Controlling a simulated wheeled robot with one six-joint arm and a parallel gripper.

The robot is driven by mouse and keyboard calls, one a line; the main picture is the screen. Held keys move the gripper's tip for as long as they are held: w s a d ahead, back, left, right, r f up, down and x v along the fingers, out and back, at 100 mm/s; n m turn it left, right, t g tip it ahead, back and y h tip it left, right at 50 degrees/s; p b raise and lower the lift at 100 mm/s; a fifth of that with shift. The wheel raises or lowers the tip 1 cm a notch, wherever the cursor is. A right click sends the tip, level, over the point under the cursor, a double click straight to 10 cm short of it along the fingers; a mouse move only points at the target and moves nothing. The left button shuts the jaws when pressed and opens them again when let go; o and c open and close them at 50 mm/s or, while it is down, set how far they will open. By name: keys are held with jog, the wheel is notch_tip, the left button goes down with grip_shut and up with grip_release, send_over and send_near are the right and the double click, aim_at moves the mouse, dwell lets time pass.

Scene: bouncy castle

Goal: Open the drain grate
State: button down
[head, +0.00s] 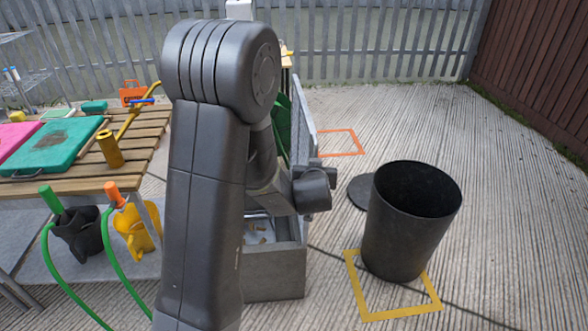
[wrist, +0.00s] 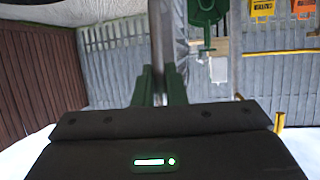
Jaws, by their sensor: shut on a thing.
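The drain grate (head: 302,112) is a grey panel that stands close to upright above the grey open-topped drain box (head: 278,272) in the head view. In the wrist view it shows edge-on as a narrow grey upright strip (wrist: 161,38). My gripper (wrist: 160,82) has green fingers, one on each side of this strip, and is shut on it. In the head view my arm covers part of the grate and of the box, and the fingertips cannot be made out clearly. Small light bits show inside the box.
A slatted wooden table (head: 140,178) stands on the left, with jugs and green hoses below. An orange floor frame (head: 350,153) is behind.

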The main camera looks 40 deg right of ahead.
jog(key=s+d+m+p, duration=0.1)
jog(key=s+d+p, duration=0.1)
jog(key=d, duration=0.3)
jog(key=shift+s+d+f+t+y+p, duration=0.2)
jog(key=shift+s+f+t+y+p, duration=0.15)
jog(key=shift+s, duration=0.4)
jog(key=c, duration=1.5)
grip_release()
jog(key=shift+w, duration=0.1)
jog(key=p+v, duration=0.1)
jog(key=v, duration=1.3)
